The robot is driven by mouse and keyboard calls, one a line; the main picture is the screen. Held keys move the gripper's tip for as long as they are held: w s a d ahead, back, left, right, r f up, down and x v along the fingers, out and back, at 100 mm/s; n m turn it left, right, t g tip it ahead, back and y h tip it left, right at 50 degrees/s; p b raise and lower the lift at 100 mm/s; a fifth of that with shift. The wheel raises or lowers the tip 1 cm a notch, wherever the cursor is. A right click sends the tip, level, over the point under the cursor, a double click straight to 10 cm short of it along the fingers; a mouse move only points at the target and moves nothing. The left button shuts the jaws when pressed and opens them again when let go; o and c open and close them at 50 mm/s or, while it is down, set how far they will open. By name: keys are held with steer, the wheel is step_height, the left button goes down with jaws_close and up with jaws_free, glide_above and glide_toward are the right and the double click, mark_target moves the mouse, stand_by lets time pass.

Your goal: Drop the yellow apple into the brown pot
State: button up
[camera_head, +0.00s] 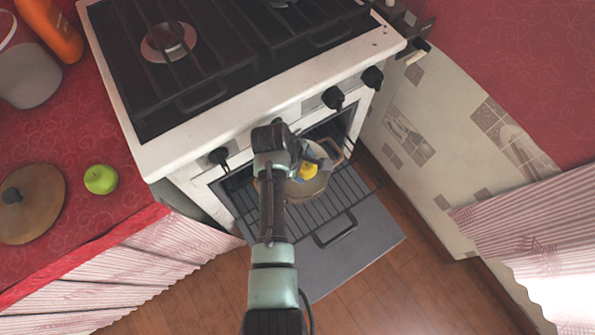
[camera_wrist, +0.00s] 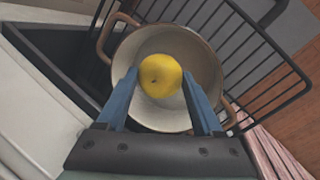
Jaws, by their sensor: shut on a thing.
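The yellow apple (camera_wrist: 160,75) is between the blue fingertips of my gripper (camera_wrist: 163,82), which is shut on it. In the wrist view the brown pot (camera_wrist: 206,62), pale inside with a brown rim and two side handles, lies behind the apple, which is over its opening. How high the apple is above the pot's bottom is hard to tell. In the head view the pot (camera_head: 313,188) stands on the pulled-out oven rack, partly hidden by my arm.
The wire rack (camera_head: 345,187) juts from the white stove (camera_head: 150,155) above the lowered oven door (camera_head: 365,240). A green apple (camera_head: 100,179), a round lid (camera_head: 42,210), a grey pot (camera_head: 28,78) and an orange bottle (camera_head: 50,30) are on the left red counter.

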steer(key=shift+r, duration=0.1)
steer(key=o, duration=1.4)
steer(key=shift+o, duration=0.2)
steer(key=p+v, duration=0.3)
steer(key=v, duration=1)
steer(key=shift+p, duration=0.3)
